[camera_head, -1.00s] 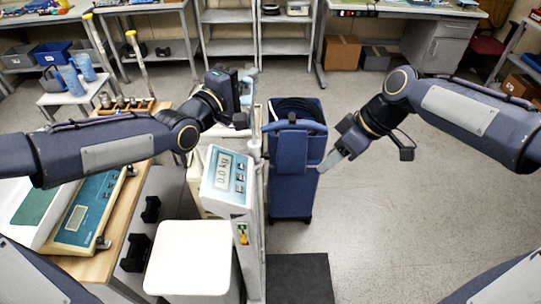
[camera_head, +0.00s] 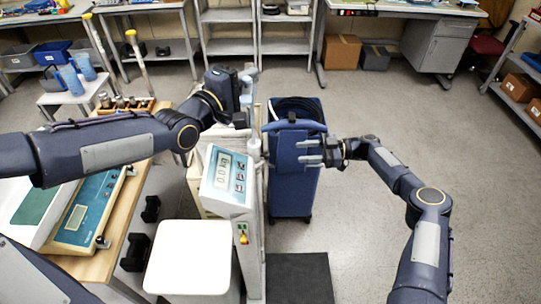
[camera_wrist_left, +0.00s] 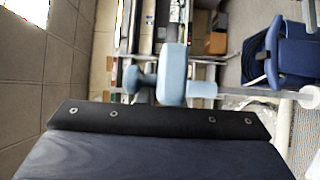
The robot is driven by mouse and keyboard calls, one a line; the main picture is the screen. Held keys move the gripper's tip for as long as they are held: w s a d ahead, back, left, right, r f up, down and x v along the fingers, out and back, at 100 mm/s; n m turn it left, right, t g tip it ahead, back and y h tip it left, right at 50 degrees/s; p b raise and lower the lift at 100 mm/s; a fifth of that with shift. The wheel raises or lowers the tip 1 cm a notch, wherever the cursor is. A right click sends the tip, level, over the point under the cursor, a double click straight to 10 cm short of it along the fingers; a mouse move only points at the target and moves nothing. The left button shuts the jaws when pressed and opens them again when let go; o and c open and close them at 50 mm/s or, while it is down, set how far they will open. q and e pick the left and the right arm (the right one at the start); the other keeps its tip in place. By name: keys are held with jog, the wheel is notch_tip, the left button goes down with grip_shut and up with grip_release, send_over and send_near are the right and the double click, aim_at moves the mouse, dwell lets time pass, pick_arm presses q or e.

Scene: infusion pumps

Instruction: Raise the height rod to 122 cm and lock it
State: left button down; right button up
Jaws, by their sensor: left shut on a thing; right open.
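The scale has a pale column head (camera_head: 229,180) with a display reading 0.0 kg. The height rod (camera_head: 255,120) stands upright behind the head, with a light blue part at its top. My left gripper (camera_head: 243,92) is shut on the height rod near its top, and its fingers are mostly hidden. In the left wrist view the light blue part (camera_wrist_left: 172,75) carries a dark knob (camera_wrist_left: 138,81). Any rod markings are too small to read. My right gripper (camera_head: 310,152) is open and empty, pointing left in front of the blue cart, right of the rod.
The blue cart (camera_head: 292,185) stands close behind and right of the rod. A white seat (camera_head: 189,257) is in front of the column. A bench with a teal-panelled device (camera_head: 88,208) is at left. The floor at right is clear.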

aim_at(267, 156)
jog(key=a+f, duration=0.1)
jog(key=a, duration=1)
jog(key=shift+a+f+t, duration=0.25)
jog(key=shift+f+t, duration=0.05)
jog(key=shift+f, duration=0.1)
jog(key=shift+w, duration=0.1)
grip_shut()
jog(key=m, duration=0.3)
grip_release()
